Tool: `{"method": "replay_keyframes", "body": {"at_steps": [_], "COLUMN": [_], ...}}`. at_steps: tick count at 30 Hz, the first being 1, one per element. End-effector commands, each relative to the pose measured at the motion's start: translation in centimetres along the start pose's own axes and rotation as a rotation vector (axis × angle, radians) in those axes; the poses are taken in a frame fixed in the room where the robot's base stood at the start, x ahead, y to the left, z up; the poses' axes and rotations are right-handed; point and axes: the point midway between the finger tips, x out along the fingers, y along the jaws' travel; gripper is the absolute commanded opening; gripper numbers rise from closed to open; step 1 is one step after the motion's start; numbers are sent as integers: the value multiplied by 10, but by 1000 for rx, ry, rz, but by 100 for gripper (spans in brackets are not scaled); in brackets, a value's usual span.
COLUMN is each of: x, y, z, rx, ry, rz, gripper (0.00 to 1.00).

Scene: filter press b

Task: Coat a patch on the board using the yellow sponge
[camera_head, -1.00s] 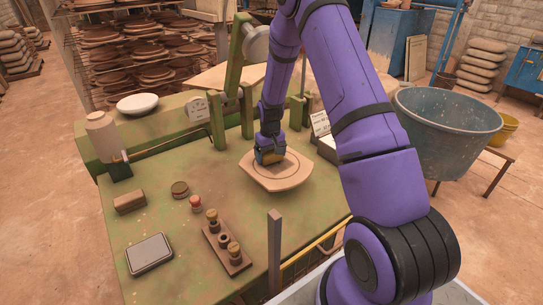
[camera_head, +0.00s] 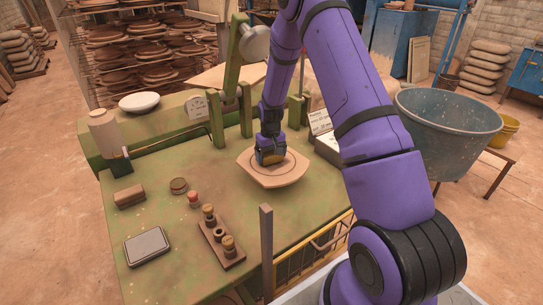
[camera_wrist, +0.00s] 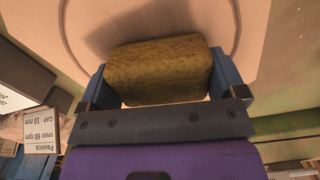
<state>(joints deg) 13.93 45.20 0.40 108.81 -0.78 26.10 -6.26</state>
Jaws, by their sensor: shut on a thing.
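The board (camera_head: 291,172) is a pale tan, rounded slab on the green table, with a ring line marked on its top; it also shows in the wrist view (camera_wrist: 265,22). My gripper (camera_head: 268,156) is over the board's upper left part. It is shut on the yellow sponge (camera_wrist: 158,70), a brownish-yellow block held between the blue fingers. The sponge is low over the board, and a shadow lies beside it. I cannot tell whether its underside touches the board. No coated patch can be made out.
The green table (camera_head: 170,215) holds a stamp rack (camera_head: 221,243), a grey pad (camera_head: 147,247), a brown block (camera_head: 130,196), a round tin (camera_head: 178,186) and a red-topped jar (camera_head: 193,198). A white bowl (camera_head: 139,102) and a bottle (camera_head: 106,132) stand behind. A large tub (camera_head: 450,125) is at right.

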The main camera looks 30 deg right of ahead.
Motion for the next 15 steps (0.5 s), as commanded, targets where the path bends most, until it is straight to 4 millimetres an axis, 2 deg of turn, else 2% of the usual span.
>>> {"method": "replay_keyframes", "body": {"at_steps": [1, 15], "x": [-15, -56], "y": [-1, -7], "z": [-2, -5], "rx": [-1, -2], "ry": [8, 4], "rz": [1, 0], "gripper": [67, 67]}}
